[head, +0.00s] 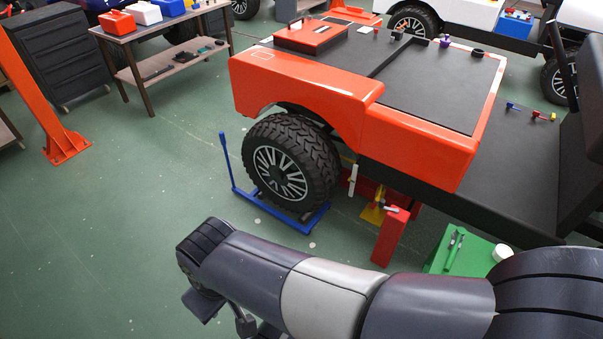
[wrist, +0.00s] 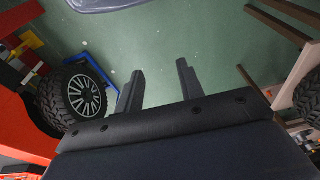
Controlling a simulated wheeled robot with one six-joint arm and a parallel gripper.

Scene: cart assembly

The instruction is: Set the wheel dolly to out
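The blue wheel dolly (head: 267,209) lies on the floor around the foot of the large black tyre with a silver rim (head: 284,171). Its upright handle (head: 225,160) stands left of the tyre in the head view. The wheel sits under the orange fender. In the wrist view the wheel (wrist: 82,96) is at the left, and a blue part of the dolly (wrist: 126,95) shows close beside my left finger. My gripper (wrist: 159,68) is open, with floor showing between its fingers, and appears empty. In the head view my arm reaches to the lower left; the fingertips are not clear there.
The orange vehicle body (head: 310,99) overhangs the wheel. A red stand (head: 391,237) and a green box with tools (head: 470,259) stand right of the wheel. A wooden workbench (head: 150,24) and an orange post (head: 35,85) are at the back left. The floor at left is clear.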

